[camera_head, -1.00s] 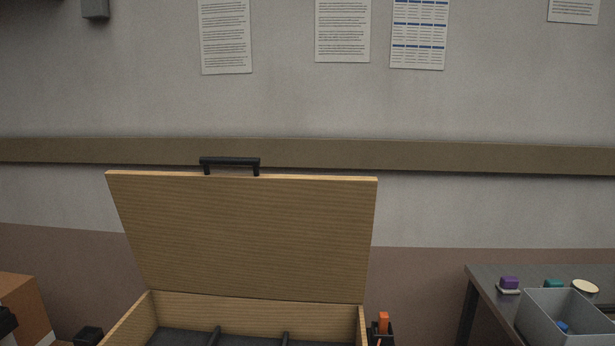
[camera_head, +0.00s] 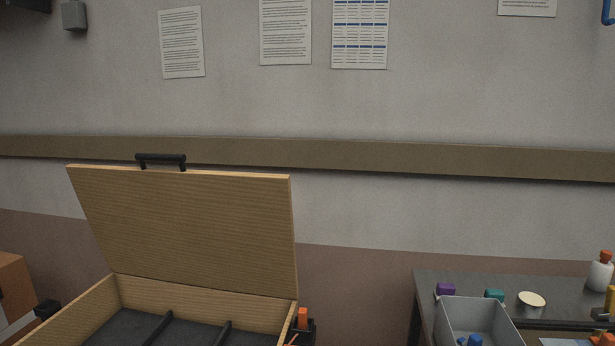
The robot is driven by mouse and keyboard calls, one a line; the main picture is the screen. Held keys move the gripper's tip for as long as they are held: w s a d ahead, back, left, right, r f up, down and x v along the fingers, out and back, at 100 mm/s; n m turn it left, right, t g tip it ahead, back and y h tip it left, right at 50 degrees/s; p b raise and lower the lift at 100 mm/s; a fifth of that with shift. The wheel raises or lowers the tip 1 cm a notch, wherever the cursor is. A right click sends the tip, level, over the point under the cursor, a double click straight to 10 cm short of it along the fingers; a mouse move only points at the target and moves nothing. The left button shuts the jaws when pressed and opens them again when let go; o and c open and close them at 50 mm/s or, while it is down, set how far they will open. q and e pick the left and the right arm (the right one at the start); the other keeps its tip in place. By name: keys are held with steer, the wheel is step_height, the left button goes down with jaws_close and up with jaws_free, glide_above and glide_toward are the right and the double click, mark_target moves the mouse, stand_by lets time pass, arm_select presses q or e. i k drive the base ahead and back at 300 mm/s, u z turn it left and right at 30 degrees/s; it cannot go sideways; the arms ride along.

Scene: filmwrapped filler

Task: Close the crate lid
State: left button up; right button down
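The wooden crate (camera_head: 205,295) stands at the lower left of the head view, its front cut off by the bottom edge. Its lid (camera_head: 190,228) is open, standing up from the back edge and leaning slightly back. A black bar handle (camera_head: 161,158) sits on the lid's top edge. The crate's inside has a dark floor (camera_head: 187,336) with dark dividers. Neither of my grippers is in view.
A dark table (camera_head: 508,279) at the right holds a grey bin (camera_head: 480,318), a purple block (camera_head: 446,288), a teal block (camera_head: 494,293), a round cream-topped item (camera_head: 532,299) and a white bottle (camera_head: 600,272). A small black holder (camera_head: 305,326) with an orange item adjoins the crate's right side. A cardboard box (camera_head: 14,290) is at far left.

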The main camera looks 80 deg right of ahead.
mark_target(233, 232)
steer(key=z, duration=0.05)
steer(key=k, duration=1.4)
steer(key=z, duration=1.1)
steer(key=i, duration=1)
